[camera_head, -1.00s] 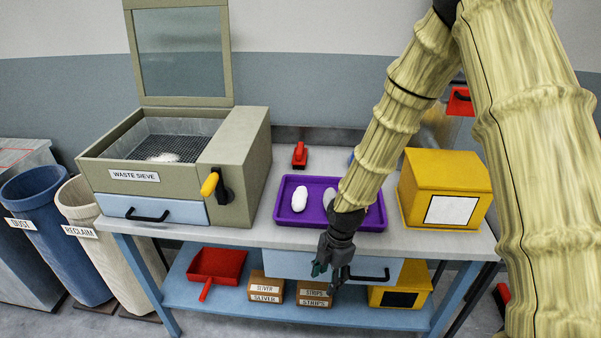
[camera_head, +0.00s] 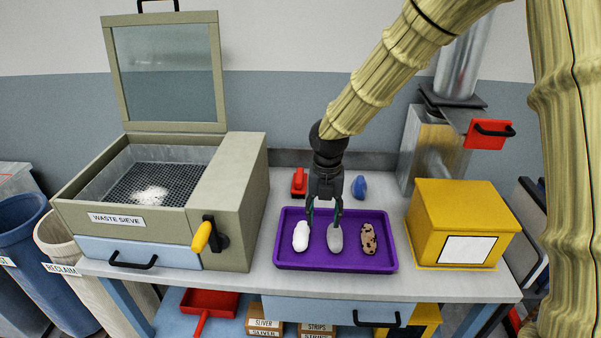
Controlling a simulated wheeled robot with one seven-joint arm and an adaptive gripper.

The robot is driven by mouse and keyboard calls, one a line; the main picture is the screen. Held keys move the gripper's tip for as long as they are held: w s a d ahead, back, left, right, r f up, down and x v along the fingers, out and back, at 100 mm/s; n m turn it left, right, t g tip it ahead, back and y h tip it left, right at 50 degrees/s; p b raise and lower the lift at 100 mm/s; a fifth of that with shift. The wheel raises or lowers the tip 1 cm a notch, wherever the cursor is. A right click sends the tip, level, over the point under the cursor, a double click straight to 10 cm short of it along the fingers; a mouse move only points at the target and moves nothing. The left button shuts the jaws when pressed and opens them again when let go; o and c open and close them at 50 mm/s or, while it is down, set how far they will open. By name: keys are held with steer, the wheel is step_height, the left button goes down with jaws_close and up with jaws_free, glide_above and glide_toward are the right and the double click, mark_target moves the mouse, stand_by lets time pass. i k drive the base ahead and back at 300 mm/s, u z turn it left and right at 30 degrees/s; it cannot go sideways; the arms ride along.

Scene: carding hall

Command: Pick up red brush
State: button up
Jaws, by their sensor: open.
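The red brush (camera_head: 299,182) lies on the bench behind the purple tray, toward its left end. It has a red top with a dark part along it. My gripper (camera_head: 324,222) is open and points down over the middle of the purple tray (camera_head: 290,266), its fingertips near the grey lump (camera_head: 335,238). It holds nothing that I can see. The brush is behind and to the left of my gripper, apart from it.
A white lump (camera_head: 301,236) and a speckled brown lump (camera_head: 369,238) lie in the tray. A blue object (camera_head: 359,187) stands behind it. The waste sieve (camera_head: 233,205) is left, a yellow box (camera_head: 460,215) right.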

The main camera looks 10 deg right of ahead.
mark_target(299, 178)
steer(key=i, duration=1.05)
steer(key=u, duration=0.05)
